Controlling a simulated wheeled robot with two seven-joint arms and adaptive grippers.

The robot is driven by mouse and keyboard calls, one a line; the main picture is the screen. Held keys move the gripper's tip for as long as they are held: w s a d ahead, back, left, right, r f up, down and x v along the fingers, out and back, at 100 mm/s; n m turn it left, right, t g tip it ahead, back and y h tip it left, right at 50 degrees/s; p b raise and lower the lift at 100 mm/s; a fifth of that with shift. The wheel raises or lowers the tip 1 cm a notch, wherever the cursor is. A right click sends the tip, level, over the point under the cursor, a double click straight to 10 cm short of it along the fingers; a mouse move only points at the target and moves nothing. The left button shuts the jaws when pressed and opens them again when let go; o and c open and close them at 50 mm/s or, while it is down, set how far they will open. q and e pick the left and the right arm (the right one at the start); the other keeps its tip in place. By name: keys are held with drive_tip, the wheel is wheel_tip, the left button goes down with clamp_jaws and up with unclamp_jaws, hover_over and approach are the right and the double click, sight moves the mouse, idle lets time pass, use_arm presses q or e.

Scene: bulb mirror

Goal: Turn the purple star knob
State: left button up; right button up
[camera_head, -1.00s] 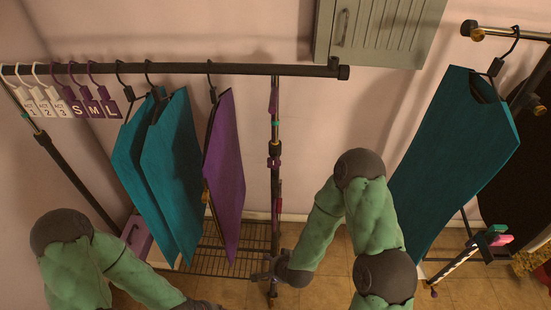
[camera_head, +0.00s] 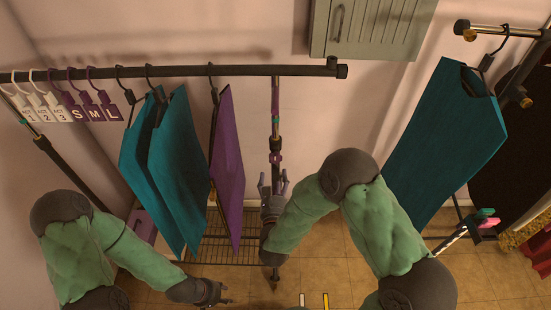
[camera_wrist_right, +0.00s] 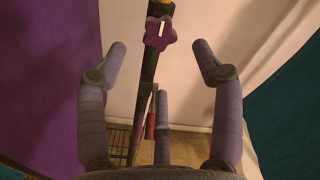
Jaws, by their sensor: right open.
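The purple star knob (camera_wrist_right: 160,33) sits on the dark upright pole in the right wrist view, with a pale mark on its face. It also shows small on the rack's pole (camera_head: 275,157) in the head view. My right gripper (camera_head: 273,179) is just below the knob in the head view. In the right wrist view its fingers (camera_wrist_right: 161,65) are spread and empty, and the knob lies beyond them, slightly above the gap, apart from them. My left gripper (camera_head: 222,294) is low, left of the pole, away from the knob; its fingers are too small to read.
A purple garment (camera_head: 228,165) hangs close left of the pole, with teal garments (camera_head: 175,165) further left. A red item (camera_wrist_right: 151,120) hangs by the pole below the knob. A wire shelf (camera_head: 225,250) is low. Another teal garment (camera_head: 440,140) hangs at right.

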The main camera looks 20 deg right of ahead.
sight(276, 161)
drive_tip(key=x, duration=0.9)
drive_tip(key=shift+w+f, duration=0.1)
drive_tip(key=shift+f, duration=0.05)
drive_tip(key=c, duration=1.2)
